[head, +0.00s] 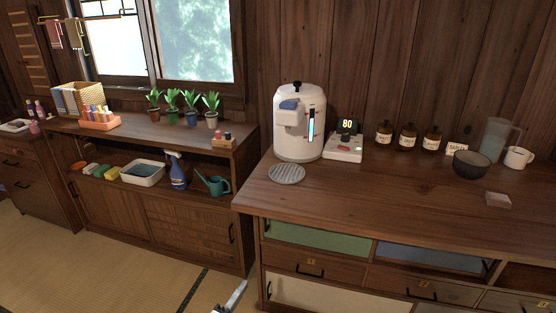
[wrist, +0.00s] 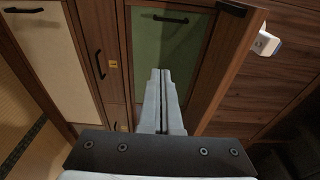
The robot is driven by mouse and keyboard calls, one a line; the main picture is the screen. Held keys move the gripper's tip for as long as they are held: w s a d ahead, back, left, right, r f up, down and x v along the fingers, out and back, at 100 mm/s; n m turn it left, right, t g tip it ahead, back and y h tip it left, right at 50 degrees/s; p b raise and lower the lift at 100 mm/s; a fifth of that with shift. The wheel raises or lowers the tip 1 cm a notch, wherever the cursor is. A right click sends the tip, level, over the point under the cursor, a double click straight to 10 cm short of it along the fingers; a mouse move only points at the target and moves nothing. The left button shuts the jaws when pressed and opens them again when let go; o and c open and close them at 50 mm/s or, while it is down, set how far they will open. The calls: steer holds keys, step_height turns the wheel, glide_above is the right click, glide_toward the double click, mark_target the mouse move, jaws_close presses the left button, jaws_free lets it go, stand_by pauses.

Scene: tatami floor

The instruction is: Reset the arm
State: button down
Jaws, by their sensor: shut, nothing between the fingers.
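In the wrist view my gripper (wrist: 160,72) is shut and empty, its two pale fingers pressed together. It points toward the front of the wooden counter cabinet, over the green panel (wrist: 175,35) with a black handle. In the head view part of my arm (head: 232,295) shows at the bottom edge, low in front of the cabinet. The gap between the fingertips and the cabinet cannot be judged.
The counter (head: 400,190) carries a white water dispenser (head: 299,140), a scale (head: 343,148) reading 80, jars (head: 408,138), a dark bowl (head: 471,164) and a mug (head: 518,158). A low shelf (head: 120,140) with plants stands left. Tatami floor (head: 100,270) at lower left is clear.

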steer(key=s+d+r+m+g, duration=0.4)
steer(key=d+r+m+g, duration=0.4)
steer(key=d+r+m, duration=0.55)
steer(key=s+d+r+m+g, duration=0.4)
steer(key=d+r+m+g, duration=0.55)
steer(key=m, duration=0.75)
steer(key=s+d+r+m+t+y, duration=0.2)
steer(key=s+r+m+t+y, duration=0.55)
steer(key=s+r+m, duration=0.8)
step_height(320, 180, up, 17)
steer(key=m+p, duration=0.3)
steer(key=p, duration=1.5)
steer(key=shift+s+a+g+p, duration=0.15)
steer(key=shift+a+g+p, duration=0.1)
steer(key=shift+g+p, duration=0.15)
